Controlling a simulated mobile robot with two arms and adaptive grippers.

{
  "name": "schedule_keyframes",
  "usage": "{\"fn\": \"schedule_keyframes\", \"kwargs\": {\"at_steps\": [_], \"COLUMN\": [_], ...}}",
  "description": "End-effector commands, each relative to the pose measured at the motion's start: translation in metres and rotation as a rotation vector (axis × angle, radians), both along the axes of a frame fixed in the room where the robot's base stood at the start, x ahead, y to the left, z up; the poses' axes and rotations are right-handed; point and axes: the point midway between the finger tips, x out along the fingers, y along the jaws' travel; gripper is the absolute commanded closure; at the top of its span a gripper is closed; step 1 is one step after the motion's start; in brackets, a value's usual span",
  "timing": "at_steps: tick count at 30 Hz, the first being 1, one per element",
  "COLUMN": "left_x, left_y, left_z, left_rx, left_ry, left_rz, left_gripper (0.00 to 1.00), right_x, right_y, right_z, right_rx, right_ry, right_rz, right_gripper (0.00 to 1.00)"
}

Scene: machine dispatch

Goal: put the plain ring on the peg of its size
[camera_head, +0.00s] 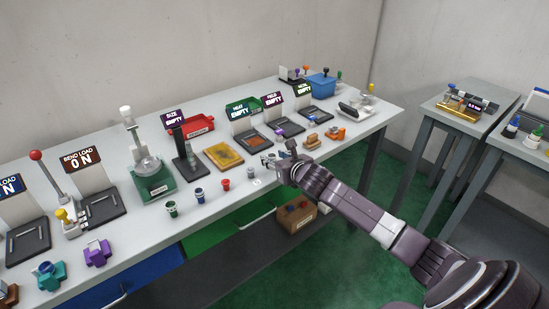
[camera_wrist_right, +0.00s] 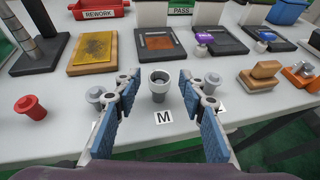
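My right gripper (camera_wrist_right: 162,92) is open above the front of the bench, its two blue-padded fingers apart. No contact with the fingers shows. I cannot tell whether it is the plain ring, a peg, or a ring over a peg. A grey flanged piece (camera_wrist_right: 94,96) stands left of it, and another grey piece (camera_wrist_right: 211,83) on the right is partly hidden by the finger. My left gripper is not in view.
A yellow plate (camera_head: 224,155), a red rework bin (camera_head: 198,124) and the SIZE station (camera_head: 183,150) stand behind. The bench front edge is close.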

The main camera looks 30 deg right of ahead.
Motion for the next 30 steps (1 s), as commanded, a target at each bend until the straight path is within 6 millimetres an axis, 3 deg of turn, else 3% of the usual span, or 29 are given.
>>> {"fn": "schedule_keyframes", "kwargs": {"at_steps": [10,24,30], "left_x": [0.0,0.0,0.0], "left_y": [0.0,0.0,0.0], "left_z": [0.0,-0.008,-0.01], "left_rx": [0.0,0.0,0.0], "left_ry": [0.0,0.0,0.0], "left_rz": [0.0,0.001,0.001], "left_gripper": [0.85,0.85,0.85], "right_x": [-0.009,-0.084,-0.103], "right_y": [0.001,0.014,0.016], "right_z": [0.006,0.036,0.045], "right_rx": [-0.003,-0.005,-0.002], "right_ry": [-0.001,0.002,0.0], "right_rz": [0.002,0.004,0.001], "right_gripper": [0.62,0.62,0.62]}}
